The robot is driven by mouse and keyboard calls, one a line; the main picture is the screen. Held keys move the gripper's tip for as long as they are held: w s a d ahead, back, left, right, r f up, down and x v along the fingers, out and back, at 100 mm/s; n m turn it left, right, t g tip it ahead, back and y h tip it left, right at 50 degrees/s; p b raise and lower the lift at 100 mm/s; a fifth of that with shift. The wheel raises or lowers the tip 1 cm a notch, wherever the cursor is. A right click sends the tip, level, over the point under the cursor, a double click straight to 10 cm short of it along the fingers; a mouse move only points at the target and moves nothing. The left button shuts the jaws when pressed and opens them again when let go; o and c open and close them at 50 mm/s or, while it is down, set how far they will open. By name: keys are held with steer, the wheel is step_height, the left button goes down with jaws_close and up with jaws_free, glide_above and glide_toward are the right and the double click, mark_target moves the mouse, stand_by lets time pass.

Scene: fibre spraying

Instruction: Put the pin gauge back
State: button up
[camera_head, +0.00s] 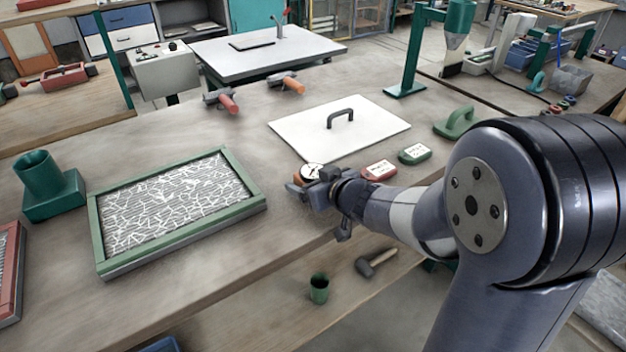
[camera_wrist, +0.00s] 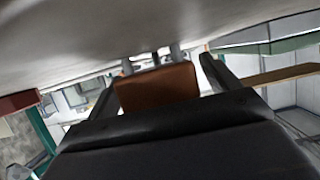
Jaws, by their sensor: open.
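The pin gauge (camera_head: 312,171) stands near the front edge of the bench, with a round white dial face and an orange-brown body. My gripper (camera_head: 301,190) is at it, low over the bench, and partly covers it. In the wrist view the brown block of the gauge (camera_wrist: 157,88) sits between the two dark fingers of my gripper (camera_wrist: 162,76), with metal pins behind it. The fingers are apart, and a gap shows at the right finger. I cannot tell whether the left finger touches the block.
A green-framed tray of white fibres (camera_head: 253,203) lies left of the gauge. A white board with a handle (camera_head: 285,130) lies behind it. Red (camera_head: 378,170) and green (camera_head: 414,154) labelled blocks lie close on the right. A green cup (camera_head: 319,288) and a mallet (camera_head: 374,262) are on the lower shelf.

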steer(key=p+v, duration=0.3)
steer(key=v, duration=0.8)
steer(key=shift+w+r+p, duration=0.15)
steer(key=shift+w+p, duration=0.05)
steer(key=shift+p, duration=0.1)
steer(key=shift+s+d+r, duration=0.1)
steer(key=shift+s+d, duration=0.25)
steer(key=shift+s, duration=0.2)
